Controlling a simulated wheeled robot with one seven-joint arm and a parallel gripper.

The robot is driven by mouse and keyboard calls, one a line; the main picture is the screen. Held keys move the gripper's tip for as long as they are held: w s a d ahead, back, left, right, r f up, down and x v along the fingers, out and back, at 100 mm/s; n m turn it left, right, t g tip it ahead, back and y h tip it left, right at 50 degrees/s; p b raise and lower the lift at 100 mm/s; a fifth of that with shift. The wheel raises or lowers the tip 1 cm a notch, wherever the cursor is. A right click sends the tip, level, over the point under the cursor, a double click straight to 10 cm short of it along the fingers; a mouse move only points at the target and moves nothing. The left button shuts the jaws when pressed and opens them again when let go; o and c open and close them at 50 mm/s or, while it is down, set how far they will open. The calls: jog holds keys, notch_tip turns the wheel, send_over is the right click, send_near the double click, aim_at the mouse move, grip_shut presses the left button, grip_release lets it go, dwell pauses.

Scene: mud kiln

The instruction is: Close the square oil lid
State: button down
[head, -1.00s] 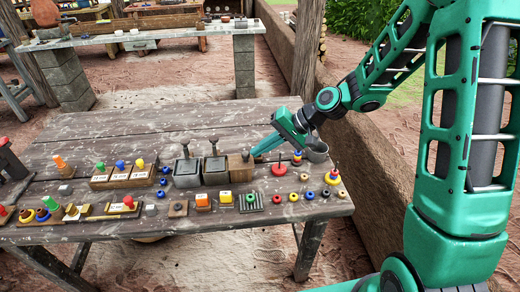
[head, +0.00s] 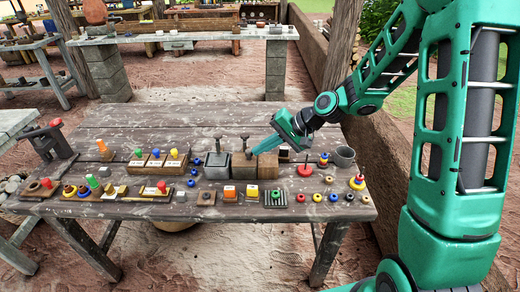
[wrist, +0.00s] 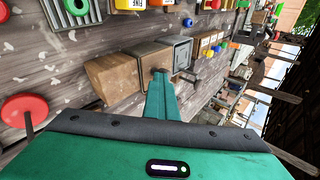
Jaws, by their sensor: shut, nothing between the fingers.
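A row of three square boxes stands on the table: a grey metal box (head: 216,167), a middle box (head: 241,170) with an upright dark knobbed handle above it, and a wooden block-like box (head: 269,168). In the wrist view the middle box (wrist: 148,58) has lettering on its side, with the wooden box (wrist: 112,78) to its left and the grey box (wrist: 182,50) to its right. I cannot tell which part is the square oil lid. My gripper (head: 254,153) is shut and empty, its fingertips (wrist: 160,76) at the middle box's edge. Contact is unclear.
A red disc with a post (head: 305,170), a metal cup (head: 344,156) and coloured rings lie right of the boxes. Small blocks, including an orange one (head: 230,191), line the front. The back of the table (head: 170,120) is clear.

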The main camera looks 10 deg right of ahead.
jog(key=shift+a, duration=0.1)
jog(key=shift+s+d, duration=0.15)
jog(key=shift+d, duration=0.15)
jog(key=d, duration=0.1)
jog(key=s+d, duration=0.1)
jog(key=d, duration=0.1)
jog(key=v, duration=1)
jog(key=s+d+g+h, duration=0.1)
jog(key=s+d+h, duration=0.1)
jog(key=s+d, duration=0.4)
jog(key=s+d+r+m+g+h, duration=0.1)
jog(key=s+d+h, duration=0.2)
jog(key=s, duration=1.1)
jog(key=s+d+r+g+h, duration=0.1)
jog(key=s+d+h, duration=0.2)
jog(key=s+d, duration=0.6)
jog(key=shift+s+r+m+g, duration=0.2)
jog(key=shift+s+m+g, duration=0.2)
jog(key=shift+s, duration=0.35)
